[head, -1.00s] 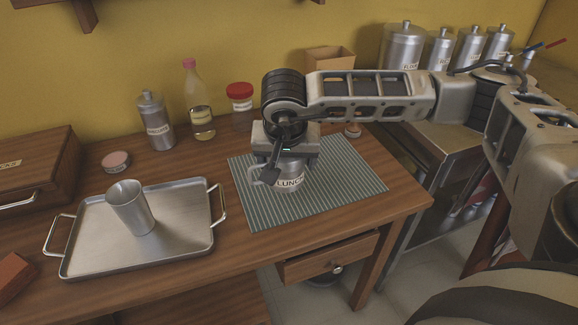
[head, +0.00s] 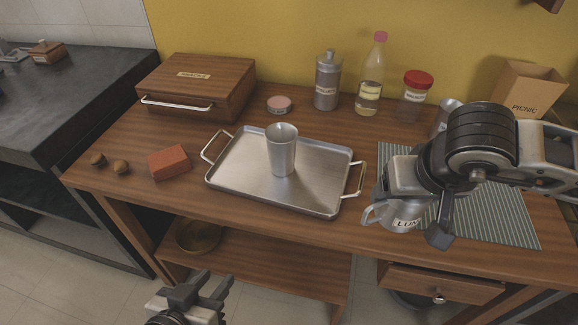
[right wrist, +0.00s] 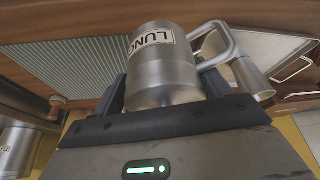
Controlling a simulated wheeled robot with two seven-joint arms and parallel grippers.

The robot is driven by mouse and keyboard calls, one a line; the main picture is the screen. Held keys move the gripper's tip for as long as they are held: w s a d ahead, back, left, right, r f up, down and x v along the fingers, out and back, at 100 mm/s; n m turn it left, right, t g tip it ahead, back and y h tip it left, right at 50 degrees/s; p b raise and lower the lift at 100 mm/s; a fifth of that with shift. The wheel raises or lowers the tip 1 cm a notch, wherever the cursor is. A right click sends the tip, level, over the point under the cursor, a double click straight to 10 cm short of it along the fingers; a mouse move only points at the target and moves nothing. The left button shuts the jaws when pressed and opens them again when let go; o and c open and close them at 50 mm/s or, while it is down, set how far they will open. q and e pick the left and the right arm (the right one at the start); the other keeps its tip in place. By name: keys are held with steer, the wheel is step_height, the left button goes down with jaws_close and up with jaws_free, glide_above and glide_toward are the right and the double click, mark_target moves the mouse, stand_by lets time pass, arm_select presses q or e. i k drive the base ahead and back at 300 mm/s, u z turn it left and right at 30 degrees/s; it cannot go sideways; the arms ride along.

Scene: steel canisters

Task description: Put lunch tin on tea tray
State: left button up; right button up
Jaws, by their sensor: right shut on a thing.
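The lunch tin (head: 404,214) is a steel mug-like canister with a side handle and a "LUNCH" label. My right gripper (head: 418,205) is shut on it over the front left part of the striped mat, right of the tray; it seems lifted. In the right wrist view the tin (right wrist: 162,75) sits between the fingers, handle to the right. The tea tray (head: 232,182) is a steel tray with two handles, and a steel cup (head: 282,152) stands upright on it. My left gripper (head: 200,296) is at the bottom, below the table front, with its fingers apart and empty.
The striped mat (head: 500,225) lies right of the tray. A wooden box (head: 195,88), pink-topped tin (head: 279,104), steel flask (head: 327,82), bottle (head: 370,80) and red-lidded jar (head: 415,95) stand behind. A red block (head: 169,162) lies left. The tray is bare around the cup.

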mark_target(315, 183)
steer(key=u, duration=3.35)
steer(key=k, duration=0.75)
steer(key=z, duration=1.55)
